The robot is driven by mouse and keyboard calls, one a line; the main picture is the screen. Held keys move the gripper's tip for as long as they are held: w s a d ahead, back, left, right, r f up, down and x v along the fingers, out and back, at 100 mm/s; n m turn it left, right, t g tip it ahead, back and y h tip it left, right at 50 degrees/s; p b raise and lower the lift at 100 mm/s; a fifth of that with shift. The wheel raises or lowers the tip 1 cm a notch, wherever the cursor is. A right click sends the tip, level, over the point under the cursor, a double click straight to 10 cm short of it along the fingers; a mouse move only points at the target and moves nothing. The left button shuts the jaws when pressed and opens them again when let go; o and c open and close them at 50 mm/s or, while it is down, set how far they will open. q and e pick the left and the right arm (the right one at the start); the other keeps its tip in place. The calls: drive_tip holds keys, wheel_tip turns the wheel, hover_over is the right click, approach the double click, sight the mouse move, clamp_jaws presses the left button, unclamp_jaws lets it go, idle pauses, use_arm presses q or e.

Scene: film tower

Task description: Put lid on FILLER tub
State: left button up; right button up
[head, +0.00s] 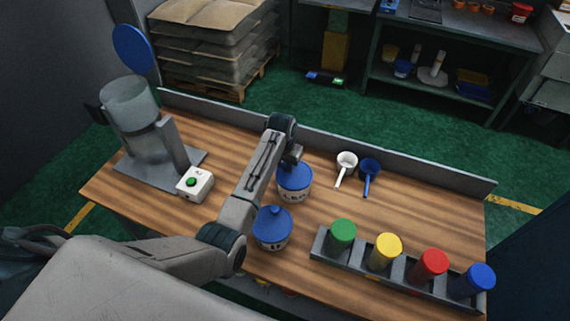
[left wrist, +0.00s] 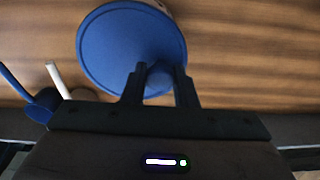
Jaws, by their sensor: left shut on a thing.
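Two white tubs with dark lettering stand in the middle of the table, and the lettering is too small to read surely. The far tub (head: 296,197) has a blue lid (head: 293,180) on or just over its top; I cannot tell if it is fully seated. My left gripper (head: 291,160) is above this lid, shut on its knob. The left wrist view shows the lid (left wrist: 115,45) below, with the knob between the fingertips (left wrist: 160,85). The near tub (head: 271,242) wears a blue knobbed lid (head: 272,220). My right gripper is not in view.
A white scoop (head: 346,163) and a blue scoop (head: 369,169) lie to the right. A grey rack (head: 318,244) holds jars with green, yellow, red and blue tops. A machine (head: 140,150) and a green-button box (head: 196,184) stand left. A low ledge (head: 400,156) runs behind.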

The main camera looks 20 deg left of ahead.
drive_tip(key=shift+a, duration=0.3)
use_arm(q)
drive_tip(key=shift+f, duration=0.15)
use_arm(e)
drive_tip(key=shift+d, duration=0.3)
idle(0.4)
use_arm(q)
drive_tip(key=o, duration=1.5)
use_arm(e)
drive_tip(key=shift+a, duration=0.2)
use_arm(q)
drive_tip(key=shift+r, duration=3.5)
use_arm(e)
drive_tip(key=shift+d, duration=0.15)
